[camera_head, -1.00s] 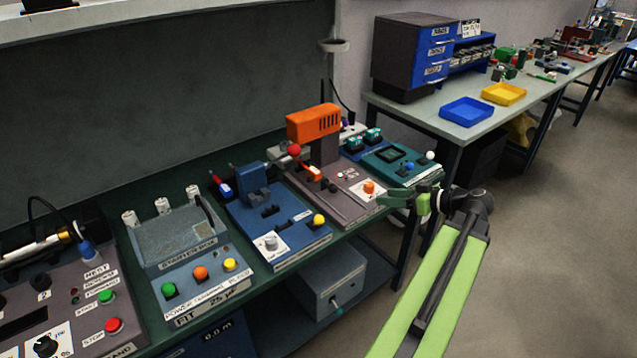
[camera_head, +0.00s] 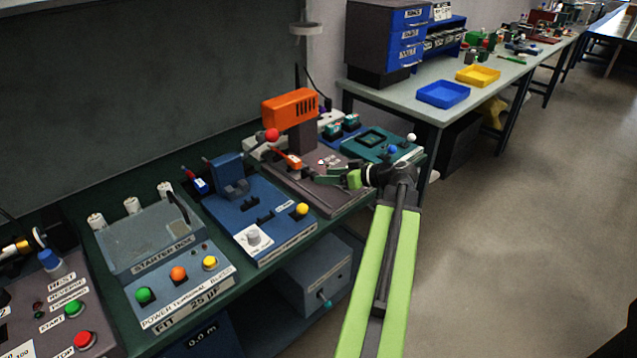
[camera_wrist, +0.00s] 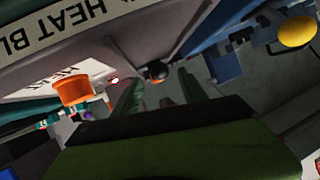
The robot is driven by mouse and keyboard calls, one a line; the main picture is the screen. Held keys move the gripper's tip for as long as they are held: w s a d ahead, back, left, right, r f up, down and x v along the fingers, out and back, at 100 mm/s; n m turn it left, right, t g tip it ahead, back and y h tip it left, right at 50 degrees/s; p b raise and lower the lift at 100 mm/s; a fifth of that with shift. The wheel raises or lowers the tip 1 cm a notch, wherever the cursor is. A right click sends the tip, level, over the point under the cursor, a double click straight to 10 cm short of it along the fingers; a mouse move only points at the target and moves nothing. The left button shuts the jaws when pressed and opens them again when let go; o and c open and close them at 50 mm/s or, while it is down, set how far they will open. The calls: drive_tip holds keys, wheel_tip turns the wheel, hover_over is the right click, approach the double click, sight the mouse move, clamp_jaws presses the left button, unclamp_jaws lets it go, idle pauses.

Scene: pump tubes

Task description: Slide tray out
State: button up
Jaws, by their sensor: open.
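My gripper (camera_head: 345,179) is open and empty, over the front part of the grey station (camera_head: 325,198) with the orange head (camera_head: 290,108). In the wrist view my gripper's green fingers (camera_wrist: 160,92) stand apart, with a small black knob (camera_wrist: 156,70) beyond and between their tips. I cannot tell whether they touch it. An orange button (camera_wrist: 73,90) is left of the fingers. No tray can be made out clearly on this station; my gripper and arm hide part of its front.
A blue station (camera_head: 255,212) with a yellow knob (camera_head: 302,209) is left of my gripper, and a teal station (camera_head: 382,147) is behind it. A blue open tray (camera_head: 443,94) and a yellow open tray (camera_head: 478,75) lie on the far bench. The floor (camera_head: 500,240) at right is clear.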

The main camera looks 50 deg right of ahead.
drive_tip(key=shift+b+x, duration=0.45)
drive_tip(key=shift+x, duration=1.5)
drive_tip(key=shift+c, duration=0.3)
clamp_jaws()
